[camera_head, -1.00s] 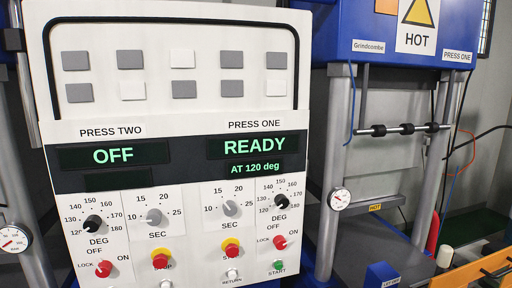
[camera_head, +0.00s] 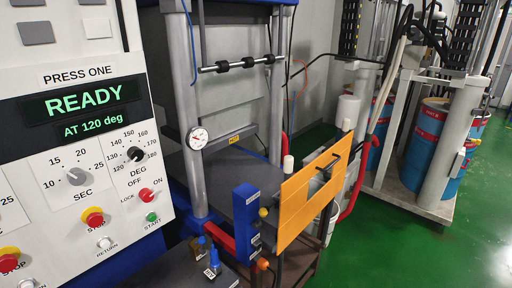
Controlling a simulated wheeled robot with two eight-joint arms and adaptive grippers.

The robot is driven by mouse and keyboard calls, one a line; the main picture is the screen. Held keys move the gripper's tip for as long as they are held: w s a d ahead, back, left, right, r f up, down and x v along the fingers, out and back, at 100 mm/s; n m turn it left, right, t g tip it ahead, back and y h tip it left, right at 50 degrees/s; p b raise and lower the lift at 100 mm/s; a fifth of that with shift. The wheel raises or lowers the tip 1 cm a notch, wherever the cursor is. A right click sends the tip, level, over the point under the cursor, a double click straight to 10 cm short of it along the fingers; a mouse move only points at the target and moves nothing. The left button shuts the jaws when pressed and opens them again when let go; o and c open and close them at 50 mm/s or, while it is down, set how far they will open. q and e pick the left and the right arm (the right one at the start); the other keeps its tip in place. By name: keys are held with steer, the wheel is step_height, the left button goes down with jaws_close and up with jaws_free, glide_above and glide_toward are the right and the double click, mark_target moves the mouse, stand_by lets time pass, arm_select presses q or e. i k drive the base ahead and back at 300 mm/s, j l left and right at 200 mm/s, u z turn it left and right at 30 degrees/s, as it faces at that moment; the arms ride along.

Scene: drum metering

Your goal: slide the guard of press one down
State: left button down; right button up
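Press one (camera_head: 192,100) stands right of the control panel, with grey columns and an open space between them. An orange panel with a black bar handle (camera_head: 300,205) stands upright at the right front of the press, beside a blue block; it looks like the guard. A horizontal rod with black collars (camera_head: 243,64) spans the columns higher up. The control panel display (camera_head: 84,101) reads PRESS ONE, READY, AT 120 deg. Neither of my grippers is in view.
A blue upright block (camera_head: 246,215) with a red bar stands left of the orange panel. Small blue-topped parts (camera_head: 212,263) lie at the bottom. Blue drums (camera_head: 428,150) and a wheeled frame stand at the back right. Green floor (camera_head: 420,250) is clear at the right.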

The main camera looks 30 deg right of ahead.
mark_target(295, 212)
steer(key=z, duration=1.75)
